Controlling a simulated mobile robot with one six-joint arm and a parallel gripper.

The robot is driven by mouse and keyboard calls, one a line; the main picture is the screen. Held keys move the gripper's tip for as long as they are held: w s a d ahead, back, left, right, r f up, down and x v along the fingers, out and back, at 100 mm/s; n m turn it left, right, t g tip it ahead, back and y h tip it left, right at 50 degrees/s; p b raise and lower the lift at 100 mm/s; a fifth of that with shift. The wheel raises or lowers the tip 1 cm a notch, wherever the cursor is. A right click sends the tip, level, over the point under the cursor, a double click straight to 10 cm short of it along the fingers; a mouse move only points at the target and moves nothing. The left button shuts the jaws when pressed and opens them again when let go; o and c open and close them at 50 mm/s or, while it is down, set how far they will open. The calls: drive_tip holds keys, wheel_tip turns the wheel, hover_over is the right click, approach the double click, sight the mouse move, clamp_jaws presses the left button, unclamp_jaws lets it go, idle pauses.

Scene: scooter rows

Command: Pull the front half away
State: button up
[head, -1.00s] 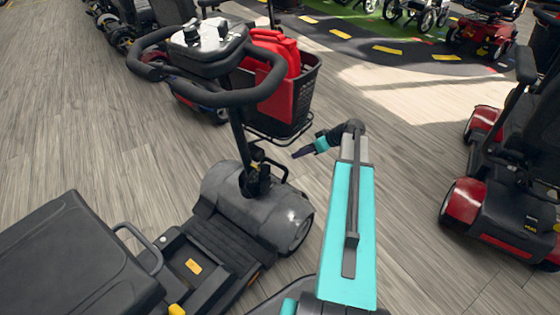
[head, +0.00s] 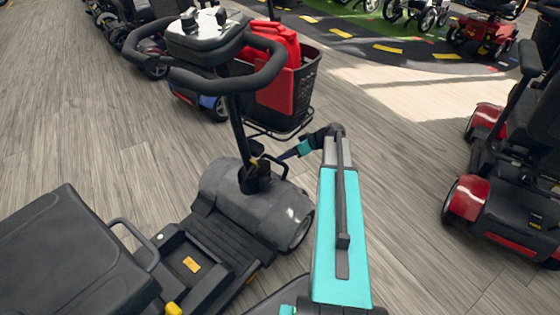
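A grey mobility scooter stands to the left of my arm. Its front half (head: 240,200) has a grey cover, a wheel on the right, an upright tiller (head: 238,135) and black looped handlebars (head: 262,85). A black loop handle (head: 275,158) rises behind the tiller's foot. The rear part (head: 75,255) shows a black box with a grab bar and a yellow piece. My gripper (head: 286,156) is beside that loop handle, at the tiller's right. Its fingers are small and dark, and I cannot tell whether they touch the handle or are closed.
A black basket (head: 285,100) with a red bag (head: 272,60) is on the tiller's front. A red scooter (head: 505,190) stands at the right. Other scooters are parked at the back left. Wood floor is open between my arm and the red scooter.

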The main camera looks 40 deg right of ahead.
drive_tip(key=shift+b+x, duration=0.7)
drive_tip(key=shift+x, duration=1.75)
clamp_jaws()
